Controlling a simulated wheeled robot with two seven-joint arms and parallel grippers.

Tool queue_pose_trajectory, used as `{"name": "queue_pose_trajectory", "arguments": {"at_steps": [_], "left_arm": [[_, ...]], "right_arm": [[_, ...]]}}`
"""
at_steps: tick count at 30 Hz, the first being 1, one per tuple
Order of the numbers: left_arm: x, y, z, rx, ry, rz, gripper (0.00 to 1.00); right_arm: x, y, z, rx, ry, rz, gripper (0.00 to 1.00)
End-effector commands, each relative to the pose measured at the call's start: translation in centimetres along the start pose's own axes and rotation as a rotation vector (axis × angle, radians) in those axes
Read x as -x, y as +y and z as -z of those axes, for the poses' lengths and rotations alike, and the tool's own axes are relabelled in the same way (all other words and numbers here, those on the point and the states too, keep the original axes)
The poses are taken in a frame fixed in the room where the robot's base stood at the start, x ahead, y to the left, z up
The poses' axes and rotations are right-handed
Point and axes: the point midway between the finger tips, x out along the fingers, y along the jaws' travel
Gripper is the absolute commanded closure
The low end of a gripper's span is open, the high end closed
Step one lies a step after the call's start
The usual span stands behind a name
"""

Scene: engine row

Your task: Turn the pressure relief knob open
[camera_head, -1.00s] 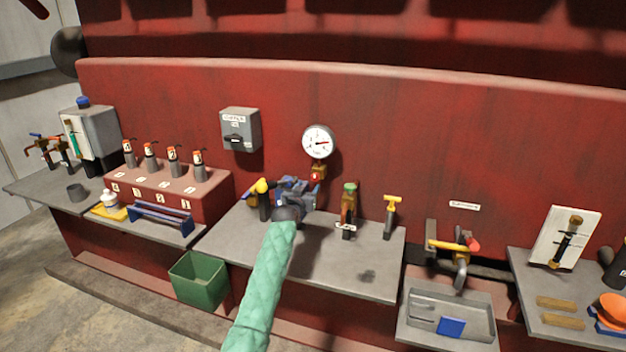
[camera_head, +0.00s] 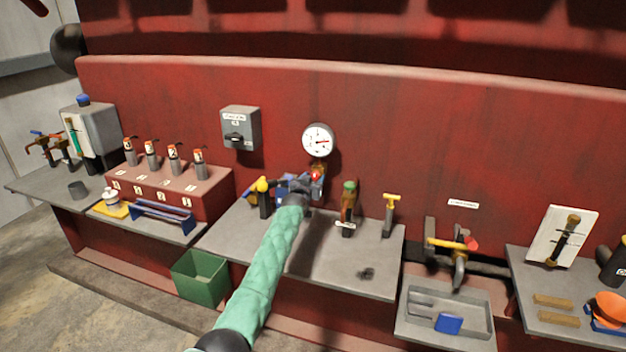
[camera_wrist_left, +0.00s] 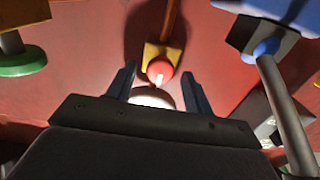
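The pressure relief knob (camera_head: 318,176) is a small red knob on a brass fitting, below the round white gauge (camera_head: 318,140) on the red wall. In the head view my left gripper (camera_head: 303,184) is right in front of the fitting and covers part of it. In the left wrist view the red knob (camera_wrist_left: 160,71) with a white mark shows between the two blue fingertips, which stand apart on either side. The gripper is open, and I see gaps between fingers and knob. The gauge's white edge shows beyond the palm. My right gripper is not in view.
A green-topped brass valve (camera_head: 348,200) and a yellow T-handle (camera_head: 391,205) stand right of the gripper. A yellow-knobbed lever (camera_head: 262,190) stands to its left. The grey shelf (camera_head: 340,262) below is mostly clear.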

Motion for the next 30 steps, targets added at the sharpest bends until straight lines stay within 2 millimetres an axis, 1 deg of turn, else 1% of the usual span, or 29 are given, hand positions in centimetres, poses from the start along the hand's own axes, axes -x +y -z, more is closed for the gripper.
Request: {"name": "queue_pose_trajectory", "arguments": {"at_steps": [1, 2, 3, 5, 6, 7, 14, 19, 21, 26, 30], "left_arm": [[0.0, 0.0, 0.0, 0.0, 0.0, 0.0, 0.56], [0.0, 0.0, 0.0, 0.0, 0.0, 0.0, 0.62], [0.0, 0.0, 0.0, 0.0, 0.0, 0.0, 0.7], [0.0, 0.0, 0.0, 0.0, 0.0, 0.0, 0.82], [0.0, 0.0, 0.0, 0.0, 0.0, 0.0, 0.9], [0.0, 0.0, 0.0, 0.0, 0.0, 0.0, 0.92], [0.0, 0.0, -0.1, 0.015, 0.0, 0.0, 0.92], [0.0, 0.0, -0.1, 0.073, 0.001, 0.0, 0.92], [0.0, 0.0, -0.2, 0.113, 0.002, 0.0, 0.92], [0.0, 0.0, -0.3, 0.236, 0.001, 0.0, 0.92], [0.0, -0.1, -0.3, 0.365, 0.001, 0.0, 0.92]], "right_arm": [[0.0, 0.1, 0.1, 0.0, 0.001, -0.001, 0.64], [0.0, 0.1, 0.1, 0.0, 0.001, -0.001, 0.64], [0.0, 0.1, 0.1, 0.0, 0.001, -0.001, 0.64], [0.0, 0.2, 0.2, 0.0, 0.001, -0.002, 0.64], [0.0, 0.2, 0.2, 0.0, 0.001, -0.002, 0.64], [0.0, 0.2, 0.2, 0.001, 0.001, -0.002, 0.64], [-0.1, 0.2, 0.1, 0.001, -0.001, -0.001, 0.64], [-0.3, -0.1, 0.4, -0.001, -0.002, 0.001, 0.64], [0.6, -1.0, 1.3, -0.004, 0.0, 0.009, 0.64], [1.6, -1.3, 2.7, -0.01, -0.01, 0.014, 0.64], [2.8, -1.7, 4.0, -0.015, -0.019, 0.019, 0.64]]}}
